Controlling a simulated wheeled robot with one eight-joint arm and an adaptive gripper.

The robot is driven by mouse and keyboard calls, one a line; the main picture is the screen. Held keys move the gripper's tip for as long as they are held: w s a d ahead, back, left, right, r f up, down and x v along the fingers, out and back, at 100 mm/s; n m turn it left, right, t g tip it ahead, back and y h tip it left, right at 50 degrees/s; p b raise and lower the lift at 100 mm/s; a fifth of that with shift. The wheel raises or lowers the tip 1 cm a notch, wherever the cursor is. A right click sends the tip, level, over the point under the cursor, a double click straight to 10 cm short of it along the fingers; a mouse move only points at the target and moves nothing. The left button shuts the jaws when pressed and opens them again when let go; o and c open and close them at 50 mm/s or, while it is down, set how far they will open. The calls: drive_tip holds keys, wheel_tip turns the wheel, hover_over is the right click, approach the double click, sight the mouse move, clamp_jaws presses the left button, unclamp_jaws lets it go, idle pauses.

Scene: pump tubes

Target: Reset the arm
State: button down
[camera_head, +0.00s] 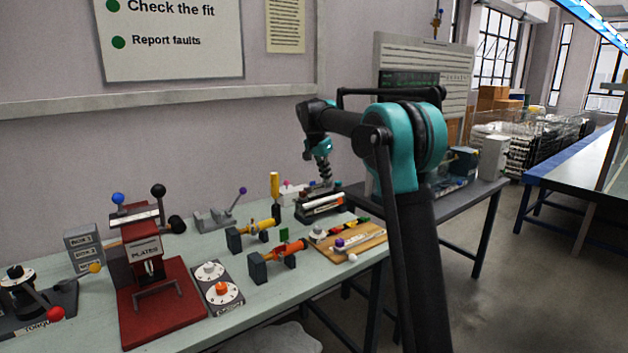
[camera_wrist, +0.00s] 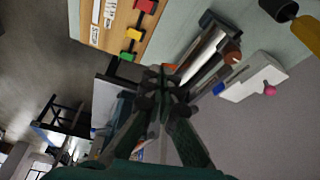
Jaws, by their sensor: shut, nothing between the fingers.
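My gripper (camera_wrist: 168,85) shows in the wrist view with its dark fingers drawn together and nothing between them. In the head view my arm reaches out over the bench, and my gripper (camera_head: 325,182) hangs pointing down near the dark rack (camera_head: 322,208) at the back of the bench. The wrist view shows the rack (camera_wrist: 206,20) with tubes lying in it, close to the fingertips. I cannot tell from these views how far above it the fingertips are.
The pale bench (camera_head: 210,240) holds a red press (camera_head: 150,270), a dial box (camera_head: 218,290), yellow (camera_head: 255,228) and orange (camera_head: 285,252) pump tubes on dark stands, and a wooden board (camera_head: 352,243) with small parts. A second table (camera_head: 460,190) stands behind my arm.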

drive_tip(key=s+d+f+n, duration=0.1)
drive_tip(key=s+d+f, duration=0.2)
drive_tip(key=s, duration=0.3)
drive_tip(key=s+d+f+n+y, duration=0.1)
drive_tip(key=s+d+f+n, duration=0.1)
drive_tip(key=s+d+f, duration=0.3)
drive_tip(key=s+d+f+n, duration=0.1)
drive_tip(key=s+d, duration=0.1)
drive_tip(key=s, duration=0.5)
drive_tip(key=s+d+f+n, duration=0.1)
drive_tip(key=s+f, duration=0.4)
drive_tip(key=s, duration=0.4)
drive_tip(key=s+d+f+n+y, duration=0.1)
drive_tip(key=s+d+f, duration=0.1)
drive_tip(key=s+f, duration=0.4)
drive_tip(key=s+d+f+n+t, duration=0.1)
drive_tip(key=s+f, duration=0.4)
drive_tip(key=s, duration=0.7)
drive_tip(key=shift+d+f+n+y, duration=0.3)
drive_tip(key=shift+d+n, duration=0.1)
drive_tip(key=shift+n, duration=0.2)
drive_tip(key=shift+w, duration=0.2)
